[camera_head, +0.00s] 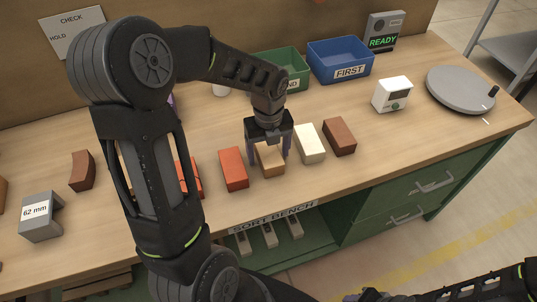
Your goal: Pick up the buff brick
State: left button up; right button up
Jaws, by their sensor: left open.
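The buff brick (271,167) lies on the bench top in a row of bricks, near the front edge. My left gripper (269,156) points down over it and is open, with one finger on each side of the brick. Whether the fingers touch the brick I cannot tell. The gripper body hides the brick's far part. My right gripper (370,296) shows only partly at the bottom edge, below the bench front, and its jaws cannot be made out.
A cream brick (309,144) and a brown brick (339,137) lie to the right, close by. An orange-red brick (233,169) lies to the left. Green (291,59) and blue (340,61) bins stand behind. A grey turntable (460,88) is at far right.

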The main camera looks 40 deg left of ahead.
pick_arm(q)
grip_shut()
dwell(0.9)
